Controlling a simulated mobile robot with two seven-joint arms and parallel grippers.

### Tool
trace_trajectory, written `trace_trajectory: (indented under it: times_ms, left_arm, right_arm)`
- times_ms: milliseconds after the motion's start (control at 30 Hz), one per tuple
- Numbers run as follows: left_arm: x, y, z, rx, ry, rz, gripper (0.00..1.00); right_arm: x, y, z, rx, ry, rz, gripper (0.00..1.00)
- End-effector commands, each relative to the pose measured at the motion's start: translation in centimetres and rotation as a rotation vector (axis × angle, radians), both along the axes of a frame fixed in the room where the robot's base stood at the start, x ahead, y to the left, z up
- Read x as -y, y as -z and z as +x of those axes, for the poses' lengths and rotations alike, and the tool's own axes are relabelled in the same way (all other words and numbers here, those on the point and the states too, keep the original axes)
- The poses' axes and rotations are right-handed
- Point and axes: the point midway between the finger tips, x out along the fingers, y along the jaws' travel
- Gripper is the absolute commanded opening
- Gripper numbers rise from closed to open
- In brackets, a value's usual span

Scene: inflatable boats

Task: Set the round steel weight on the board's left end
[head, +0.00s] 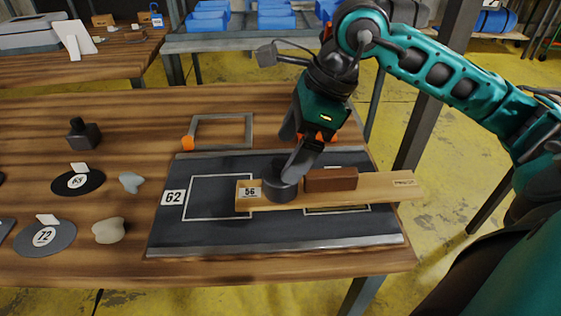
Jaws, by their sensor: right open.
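The board (385,187) is a pale wooden plank lying across the dark mat, with a "56" label near its left end. The round steel weight (281,193) is a dark grey cylinder. It appears to stand upright on the board's left part, just right of that label. A brown block (331,179) lies on the board to the right of the weight. My right gripper (286,170) points down at the weight from above, open. Its near finger hides part of the weight's top, and I cannot tell whether it touches. My left gripper is out of view.
The dark mat (170,226) has a "62" label and white outlines. At the left are a black weight (83,134), round plates (46,237) and pale stones (108,230). The mat's front strip is clear.

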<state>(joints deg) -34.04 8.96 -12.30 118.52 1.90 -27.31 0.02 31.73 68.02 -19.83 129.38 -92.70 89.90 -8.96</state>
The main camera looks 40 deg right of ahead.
Motion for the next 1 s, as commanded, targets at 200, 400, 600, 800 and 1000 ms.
trace_trajectory:
  times_ms: [200,400,600,800,1000]
  left_arm:
    - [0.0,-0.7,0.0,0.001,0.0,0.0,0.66]
    - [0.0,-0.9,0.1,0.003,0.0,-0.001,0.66]
    - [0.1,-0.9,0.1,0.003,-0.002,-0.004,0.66]
    - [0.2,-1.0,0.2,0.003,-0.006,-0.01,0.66]
    - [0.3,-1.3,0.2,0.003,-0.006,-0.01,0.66]
  right_arm:
    - [1.3,-3.8,-0.8,0.002,0.0,-0.003,0.94]
    - [1.7,-4.9,-1.1,-0.001,-0.001,-0.001,0.94]
    - [1.7,-5.0,-1.2,-0.002,-0.002,0.0,0.94]
    - [1.7,-5.0,-1.1,-0.001,-0.001,-0.001,0.94]
    - [1.7,-5.3,-1.1,-0.001,-0.001,-0.001,0.94]
